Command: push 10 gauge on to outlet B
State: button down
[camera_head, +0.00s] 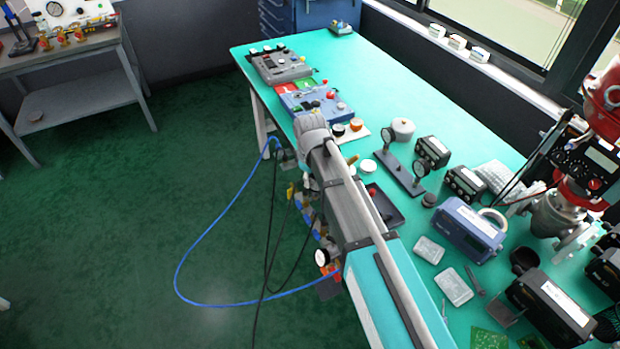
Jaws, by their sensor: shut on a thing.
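My arm reaches across the front edge of the bench and covers the middle of the work area. My gripper cannot be made out; the arm hides the place where it would show. A white-faced gauge (322,257) shows at the left edge of my arm, beside red and yellow fittings (328,270). More blue and yellow fittings (308,212) show above it, partly hidden. Two round gauges stand on a dark stand (402,172) on the bench. The numbers on the gauges and the outlet letters are too small to read.
A blue hose (178,262) and black cables loop over the green floor. The teal bench (385,80) carries a blue panel (315,102), a grey panel (280,68), a blue case (470,230) and several dark boxes. The bench's far end has free room.

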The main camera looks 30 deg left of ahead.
jog(key=shift+f+b, duration=2.5)
jog(key=shift+f, duration=0.1)
jog(key=shift+f+b, duration=0.8)
dwell(1.3)
jog(key=shift+c, duration=2.2)
grip_release()
jog(key=shift+r, duration=0.2)
